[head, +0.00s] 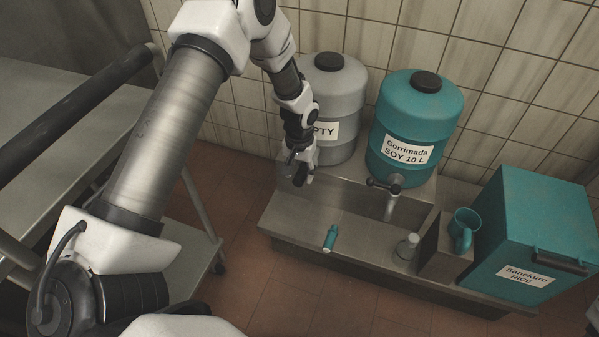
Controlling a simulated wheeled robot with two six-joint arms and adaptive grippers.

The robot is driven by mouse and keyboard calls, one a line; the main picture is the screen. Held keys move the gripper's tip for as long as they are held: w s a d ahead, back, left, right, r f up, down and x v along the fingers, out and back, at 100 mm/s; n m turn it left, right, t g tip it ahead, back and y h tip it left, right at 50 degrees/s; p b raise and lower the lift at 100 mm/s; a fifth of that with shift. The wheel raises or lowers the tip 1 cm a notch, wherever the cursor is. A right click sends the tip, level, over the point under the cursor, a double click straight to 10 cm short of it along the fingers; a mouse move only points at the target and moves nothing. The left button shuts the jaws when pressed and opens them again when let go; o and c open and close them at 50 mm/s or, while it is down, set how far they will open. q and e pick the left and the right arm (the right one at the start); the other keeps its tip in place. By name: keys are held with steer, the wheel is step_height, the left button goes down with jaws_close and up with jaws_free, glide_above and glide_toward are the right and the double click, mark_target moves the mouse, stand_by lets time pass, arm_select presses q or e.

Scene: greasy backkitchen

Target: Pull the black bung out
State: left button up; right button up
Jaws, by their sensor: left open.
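The grey barrel (342,93) stands on the steel bench against the tiled wall. Its label is partly covered by my left arm; the letters "PTY" show. A black cap (329,62) sits on its top. My left gripper (301,178) is open, pointing down in front of the barrel's lower left side. No black bung can be made out on the barrel's lower front, which my gripper and wrist partly hide. I cannot tell whether the fingers touch anything. My right gripper is not in view.
A teal barrel (418,113) labelled soy, with a tap (385,187), stands right of the grey one. A small teal piece (330,237) lies on the bench front. A teal mug (463,228), a small pale jar (407,246) and a teal rice bin (537,225) are at right.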

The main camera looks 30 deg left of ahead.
arm_select(q)
step_height(320, 180, down, 2)
steer(key=shift+f+b, duration=0.1)
steer(key=shift+b, duration=0.5)
steer(key=shift+r+p, duration=0.4)
steer(key=shift+r, duration=0.05)
steer(key=c, duration=0.4)
jaws_close()
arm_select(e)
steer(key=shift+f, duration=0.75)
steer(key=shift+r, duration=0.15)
arm_select(q)
steer(key=shift+s+r+p, duration=0.1)
steer(key=shift+p, duration=0.2)
steer(key=shift+s, duration=0.2)
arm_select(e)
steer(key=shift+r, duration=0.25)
arm_select(q)
steer(key=shift+s+d, duration=0.1)
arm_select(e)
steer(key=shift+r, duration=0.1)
